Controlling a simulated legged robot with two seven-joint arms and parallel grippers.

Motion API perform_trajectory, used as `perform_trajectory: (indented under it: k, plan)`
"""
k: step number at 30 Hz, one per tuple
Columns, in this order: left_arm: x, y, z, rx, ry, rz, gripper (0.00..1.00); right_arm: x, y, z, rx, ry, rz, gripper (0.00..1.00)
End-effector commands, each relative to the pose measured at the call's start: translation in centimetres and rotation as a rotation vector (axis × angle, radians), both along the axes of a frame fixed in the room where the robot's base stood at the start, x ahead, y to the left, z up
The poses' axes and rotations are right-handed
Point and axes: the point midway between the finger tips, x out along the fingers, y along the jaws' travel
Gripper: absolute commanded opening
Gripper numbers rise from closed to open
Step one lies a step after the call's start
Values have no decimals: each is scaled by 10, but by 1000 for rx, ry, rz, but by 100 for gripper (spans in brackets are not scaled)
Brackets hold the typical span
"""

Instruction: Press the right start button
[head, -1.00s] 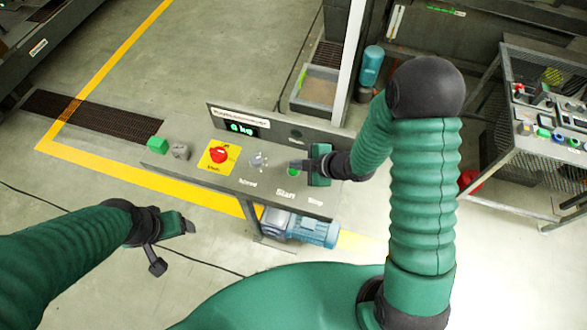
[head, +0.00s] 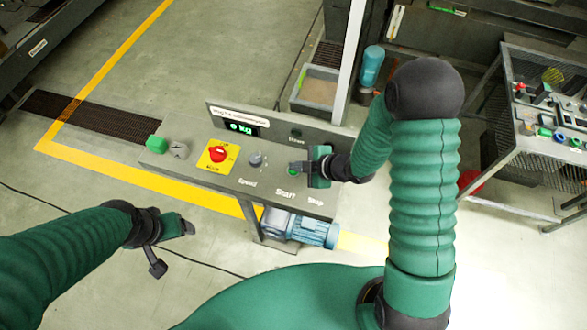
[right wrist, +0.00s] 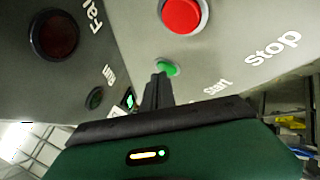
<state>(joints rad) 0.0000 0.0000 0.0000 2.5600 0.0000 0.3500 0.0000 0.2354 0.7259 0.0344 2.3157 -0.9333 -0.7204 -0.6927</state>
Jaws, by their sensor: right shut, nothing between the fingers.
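The green start button (right wrist: 167,67) is by the "Start" label in the right wrist view, beyond my right fingertips. In the head view the green button (head: 293,172) shows just below the fingers, partly covered. My right gripper (head: 297,167) is shut and empty over the control panel (head: 232,181). Its fingers (right wrist: 160,82) point at the button and overlap its lower edge in the right wrist view; I cannot tell whether they touch. The red stop button (right wrist: 184,14) is beside it. My left gripper (head: 174,247) is open and empty, away from the panel.
A red emergency stop on a yellow plate (head: 228,161), a grey knob (head: 255,159) and a green block (head: 155,144) are on the panel. An upright display board (head: 238,126) stands along its back. A mesh-sided bench (head: 545,125) stands at the right.

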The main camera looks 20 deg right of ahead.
Motion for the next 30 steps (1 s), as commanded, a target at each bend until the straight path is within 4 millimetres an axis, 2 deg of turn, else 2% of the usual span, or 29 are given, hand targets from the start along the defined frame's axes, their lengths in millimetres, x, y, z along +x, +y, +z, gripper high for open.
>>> perform_trajectory:
  k: [17,30]
  plan:
    - [0,0,-3,0,0,0,74,0,0,-4,-1,1,0,0]
    - [0,0,12,0,0,0,74,0,0,14,-1,1,0,0]
